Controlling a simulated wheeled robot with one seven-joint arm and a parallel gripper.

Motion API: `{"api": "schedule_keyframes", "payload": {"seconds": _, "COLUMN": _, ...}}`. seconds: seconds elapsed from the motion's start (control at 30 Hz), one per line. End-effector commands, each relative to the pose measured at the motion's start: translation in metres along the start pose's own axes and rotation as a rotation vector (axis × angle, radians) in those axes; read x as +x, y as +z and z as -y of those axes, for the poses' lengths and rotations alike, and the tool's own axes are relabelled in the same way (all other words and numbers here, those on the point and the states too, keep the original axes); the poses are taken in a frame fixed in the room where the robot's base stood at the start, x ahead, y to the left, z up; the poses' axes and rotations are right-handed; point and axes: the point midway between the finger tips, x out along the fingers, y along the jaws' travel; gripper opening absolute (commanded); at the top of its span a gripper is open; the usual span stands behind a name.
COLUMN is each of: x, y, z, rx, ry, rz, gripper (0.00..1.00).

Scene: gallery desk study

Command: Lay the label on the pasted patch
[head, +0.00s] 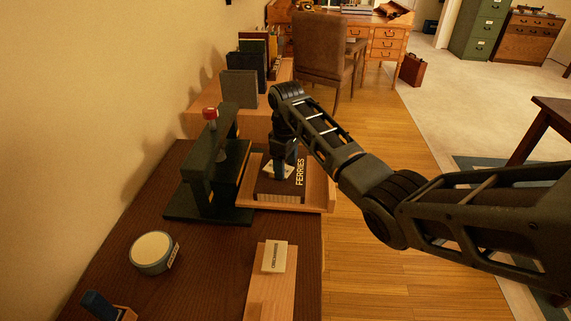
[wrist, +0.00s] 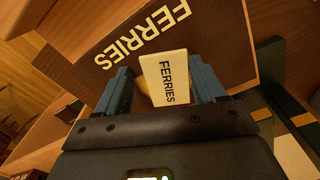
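A dark brown book marked FERRIES (head: 268,189) lies on a wooden tray, and its cover fills the top of the wrist view (wrist: 225,50). The cream label printed FERRIES (wrist: 166,78) lies flat over the cover, between my blue fingers. A sliver of tan patch (wrist: 144,97) shows at the label's left edge; the rest is hidden. In the head view the label (head: 270,169) shows as a pale piece beside my gripper (head: 281,172). My gripper (wrist: 162,84) is low over the book with its fingers apart. A gap shows at the left finger; the right finger is close to the label.
The wooden tray (head: 316,193) holds the book. A dark green press (head: 200,174) with a red knob stands left of it. A round paste pot (head: 153,252), a wooden board (head: 268,297) with another label (head: 275,257), and a blue-handled tool (head: 99,304) are nearer. Upright books stand behind.

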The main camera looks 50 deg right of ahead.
Motion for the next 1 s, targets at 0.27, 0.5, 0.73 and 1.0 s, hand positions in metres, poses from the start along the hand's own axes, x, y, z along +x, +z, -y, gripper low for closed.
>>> {"api": "schedule_keyframes", "payload": {"seconds": 0.27, "x": 0.021, "y": 0.007, "z": 0.009, "rx": 0.003, "ry": -0.018, "rz": 0.026, "gripper": 0.79}}
{"api": "schedule_keyframes", "payload": {"seconds": 0.5, "x": 0.019, "y": 0.007, "z": 0.010, "rx": 0.001, "ry": -0.020, "rz": 0.026, "gripper": 0.79}}
{"api": "schedule_keyframes", "payload": {"seconds": 0.73, "x": -0.008, "y": 0.005, "z": 0.009, "rx": 0.001, "ry": -0.021, "rz": 0.024, "gripper": 0.79}}
{"api": "schedule_keyframes", "payload": {"seconds": 1.0, "x": -0.073, "y": 0.003, "z": 0.006, "rx": 0.002, "ry": -0.016, "rz": 0.018, "gripper": 0.79}}
